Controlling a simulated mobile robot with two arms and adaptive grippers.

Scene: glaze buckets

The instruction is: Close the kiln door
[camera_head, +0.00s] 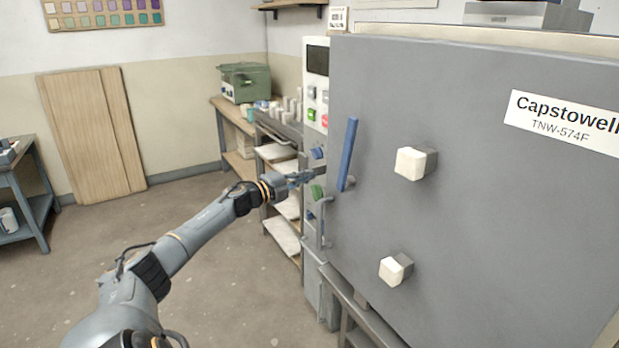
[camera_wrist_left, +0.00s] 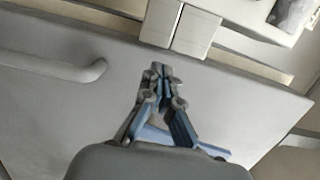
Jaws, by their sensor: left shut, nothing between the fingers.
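The kiln door (camera_head: 480,200) is a large grey panel with a Capstowell label, filling the right of the head view. It covers the kiln's front; whether it sits fully flush I cannot tell. A blue bar handle (camera_head: 348,154) stands near its left edge. My left gripper (camera_head: 318,174) is shut and empty, just left of the blue bar by the door's left edge; contact is unclear. In the left wrist view the shut fingers (camera_wrist_left: 160,72) point across a grey panel (camera_wrist_left: 60,105), with a blue bar partly hidden behind them. My right gripper is not in view.
Two white-capped knobs (camera_head: 412,163) stick out from the door. A control panel (camera_head: 316,95) with buttons is behind its left edge. A shelf rack (camera_head: 284,195) and a bench with a green box (camera_head: 245,82) stand behind. The floor (camera_head: 110,240) at left is open.

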